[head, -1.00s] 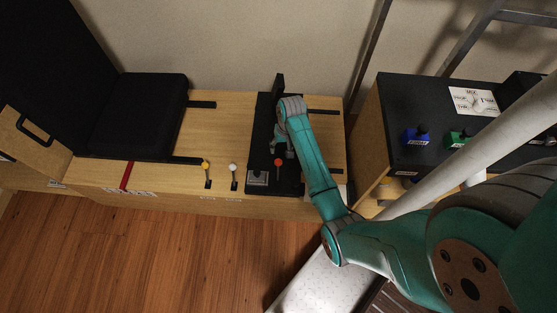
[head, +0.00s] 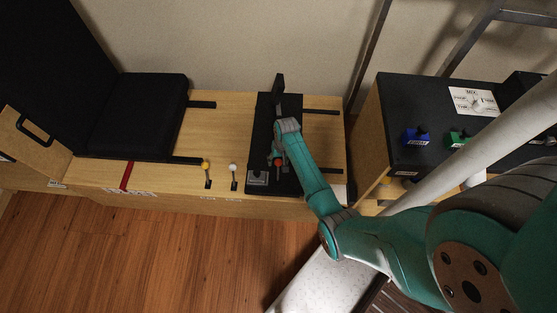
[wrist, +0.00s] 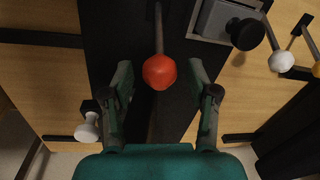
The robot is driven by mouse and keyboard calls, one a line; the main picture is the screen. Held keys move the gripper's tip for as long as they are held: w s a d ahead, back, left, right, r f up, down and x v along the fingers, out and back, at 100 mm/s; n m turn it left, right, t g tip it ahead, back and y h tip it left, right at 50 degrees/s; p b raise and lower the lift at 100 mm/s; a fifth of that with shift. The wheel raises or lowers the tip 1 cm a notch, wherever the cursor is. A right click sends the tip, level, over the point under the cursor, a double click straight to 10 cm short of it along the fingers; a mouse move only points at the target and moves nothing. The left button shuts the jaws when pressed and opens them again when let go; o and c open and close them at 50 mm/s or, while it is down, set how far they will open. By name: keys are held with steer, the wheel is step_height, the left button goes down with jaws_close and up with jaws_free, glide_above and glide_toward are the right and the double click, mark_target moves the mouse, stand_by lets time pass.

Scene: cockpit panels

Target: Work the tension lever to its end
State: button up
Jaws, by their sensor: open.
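A lever with a red ball knob (head: 278,162) stands on the black panel (head: 262,124) of the wooden bench; I cannot read a label naming it the tension lever. In the wrist view the red knob (wrist: 159,72) lies between the fingertips of my gripper (wrist: 162,76), with a gap visible on each side. My gripper (head: 277,167) is open and holds nothing. In the head view it is at the knob and partly covers the lever. The lever's thin shaft runs away from the knob toward the top of the wrist view.
Levers with a yellow knob (head: 206,164) and a white knob (head: 233,167) stand left of the panel. A grey plate with a black knob (wrist: 246,34) is close by in the wrist view. A black-topped console (head: 400,100) stands at the right.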

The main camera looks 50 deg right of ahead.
jaws_close()
steer(key=shift+s+a, duration=0.1)
steer(key=shift+s+a+r+t+h, duration=0.3)
steer(key=shift+s+a+t+h, duration=0.3)
steer(key=shift+a+t+h, duration=0.15)
steer(key=shift+s+a+f+n+t+h, duration=0.1)
steer(key=shift+s+a+f+t+h, duration=0.1)
steer(key=shift+s+a+t+h, duration=0.6)
steer(key=shift+s+a+f+n+t+h, duration=0.15)
steer(key=shift+s+a+t+h, duration=0.3)
steer(key=shift+s+a+h, duration=0.75)
steer(key=shift+s+a+f+n+t+h, duration=0.15)
steer(key=shift+s+a+t+h, duration=0.4)
steer(key=shift+a, duration=0.8)
steer(key=shift+s+a+f, duration=0.1)
steer(key=shift+s+f, duration=0.05)
